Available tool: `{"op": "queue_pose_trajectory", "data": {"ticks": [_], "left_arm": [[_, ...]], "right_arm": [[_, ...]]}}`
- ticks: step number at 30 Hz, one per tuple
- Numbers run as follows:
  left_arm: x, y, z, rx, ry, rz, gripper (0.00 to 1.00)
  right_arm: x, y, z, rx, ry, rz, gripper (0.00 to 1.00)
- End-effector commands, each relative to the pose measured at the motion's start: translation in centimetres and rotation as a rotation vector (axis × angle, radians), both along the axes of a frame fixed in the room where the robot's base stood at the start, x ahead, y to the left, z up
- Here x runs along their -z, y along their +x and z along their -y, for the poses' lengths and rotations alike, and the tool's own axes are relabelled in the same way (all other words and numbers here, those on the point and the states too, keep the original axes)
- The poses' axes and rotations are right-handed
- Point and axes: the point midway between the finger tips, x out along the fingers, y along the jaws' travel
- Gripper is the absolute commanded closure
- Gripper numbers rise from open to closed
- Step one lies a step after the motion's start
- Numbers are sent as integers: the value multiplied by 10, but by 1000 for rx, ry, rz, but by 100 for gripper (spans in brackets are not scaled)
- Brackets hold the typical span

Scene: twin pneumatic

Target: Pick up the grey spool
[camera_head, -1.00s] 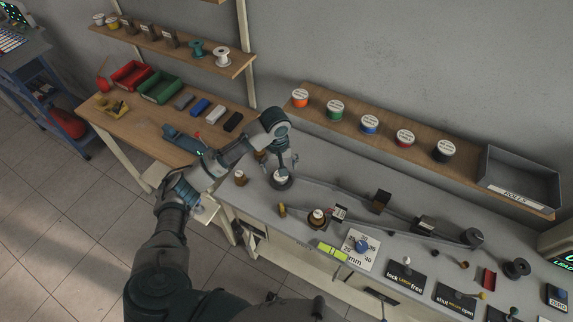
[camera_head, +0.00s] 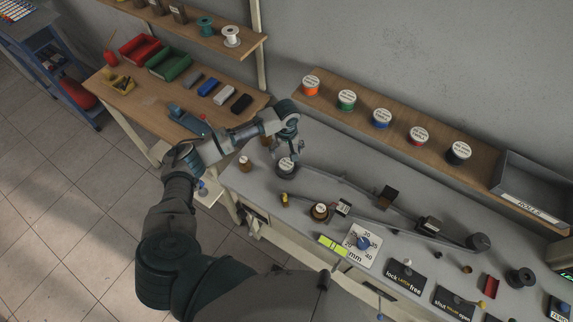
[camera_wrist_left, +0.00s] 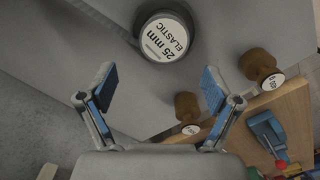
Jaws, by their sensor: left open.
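The grey spool (camera_wrist_left: 164,38), a round dark grey roll with a white label reading 25 mm ELASTIC, stands at the top middle of the left wrist view. In the head view the spool (camera_head: 286,167) is at the left end of the grey bench. My left gripper (camera_wrist_left: 158,84) is open and empty, with its two fingers spread. The spool lies beyond the fingertips and not between them. In the head view my left gripper (camera_head: 295,150) hangs close above the spool, partly overlapping it. My right gripper is not in view.
Brown pegs with white labels (camera_wrist_left: 187,108) and (camera_wrist_left: 258,64) stand near the right finger. A wooden shelf with several coloured rolls (camera_head: 382,119) runs along the wall behind. A long track (camera_head: 395,213) extends right from the spool.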

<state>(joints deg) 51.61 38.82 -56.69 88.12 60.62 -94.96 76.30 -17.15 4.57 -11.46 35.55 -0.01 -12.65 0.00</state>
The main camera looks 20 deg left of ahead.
Motion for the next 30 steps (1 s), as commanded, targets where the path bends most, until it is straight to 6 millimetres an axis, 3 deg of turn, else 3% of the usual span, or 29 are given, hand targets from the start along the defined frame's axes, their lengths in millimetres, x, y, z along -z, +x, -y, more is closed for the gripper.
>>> {"op": "queue_pose_trajectory", "data": {"ticks": [10,19,27,30], "left_arm": [[46,-8,1,-1,2,-2,10],[52,-8,1,1,1,0,10],[52,-8,1,1,1,-1,78],[52,-8,1,1,1,-1,79]], "right_arm": [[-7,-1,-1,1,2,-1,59],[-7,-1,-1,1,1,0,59],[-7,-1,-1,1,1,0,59],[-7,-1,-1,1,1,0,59]]}}
